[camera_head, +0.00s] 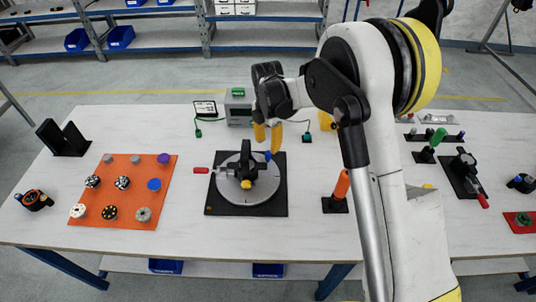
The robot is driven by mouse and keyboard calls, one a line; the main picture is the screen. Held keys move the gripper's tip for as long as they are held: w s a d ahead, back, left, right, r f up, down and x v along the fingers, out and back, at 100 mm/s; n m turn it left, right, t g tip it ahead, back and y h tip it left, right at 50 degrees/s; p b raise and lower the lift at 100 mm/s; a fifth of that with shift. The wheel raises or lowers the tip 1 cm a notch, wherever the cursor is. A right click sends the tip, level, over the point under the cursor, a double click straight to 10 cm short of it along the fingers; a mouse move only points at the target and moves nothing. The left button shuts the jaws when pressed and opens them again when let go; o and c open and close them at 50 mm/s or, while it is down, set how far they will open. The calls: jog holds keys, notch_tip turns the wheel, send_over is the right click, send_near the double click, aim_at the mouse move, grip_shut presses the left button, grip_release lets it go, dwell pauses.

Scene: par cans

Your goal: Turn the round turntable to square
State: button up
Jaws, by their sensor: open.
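The round turntable (264,191) is a grey disc on a black square base plate (222,206), near the middle of the table. A black upright fixture (245,165) with a yellow part low on its front stands on the disc. A red handle (201,170) sticks out at the left of the plate, and a small blue part (267,155) shows near the disc's right rim. My gripper (268,139), with yellow fingers, is open and points down above the far side of the disc, just behind the fixture. Whether a finger touches anything cannot be told.
An orange mat (125,208) with several knobs lies left. An orange-handled tool (341,187) stands upright right of the turntable. A grey box (238,110) and a small display (205,109) are behind. A black clamp (463,175) with a red handle lies far right. My arm hides part of the table.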

aim_at(268, 152)
notch_tip(268, 152, down, 5)
jog(key=shift+b, duration=0.6)
jog(key=shift+c, duration=0.2)
grip_shut()
